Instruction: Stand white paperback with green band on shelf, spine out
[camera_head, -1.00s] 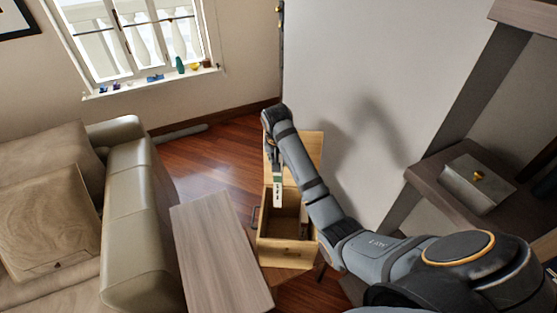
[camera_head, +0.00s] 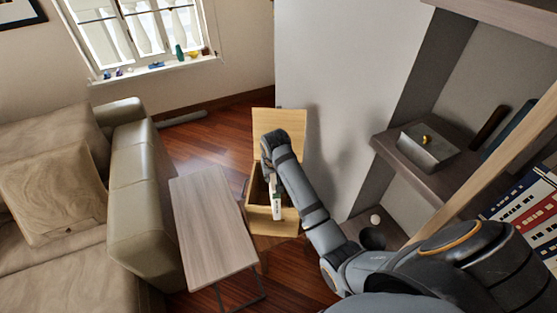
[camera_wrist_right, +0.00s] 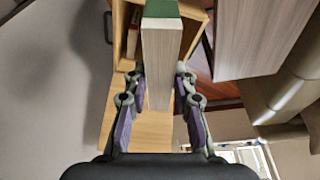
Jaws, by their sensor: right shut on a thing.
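The white paperback with a green band (camera_head: 277,206) hangs from my right gripper (camera_head: 270,182), above the open wooden box in the head view. In the right wrist view the paperback (camera_wrist_right: 160,65) sits between the two fingers of my right gripper (camera_wrist_right: 160,98), with its green part at the top edge. The gripper is shut on it. The shelf (camera_head: 396,148) is at the right of the head view, well apart from the book. My left gripper is not in view.
The wooden box (camera_head: 262,222) stands open on the floor beside a small wooden table (camera_head: 212,225). A grey box with a gold knob (camera_head: 426,148) and dark books (camera_head: 489,128) occupy the shelf. More books (camera_head: 530,205) show at the far right. A sofa (camera_head: 145,190) is at left.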

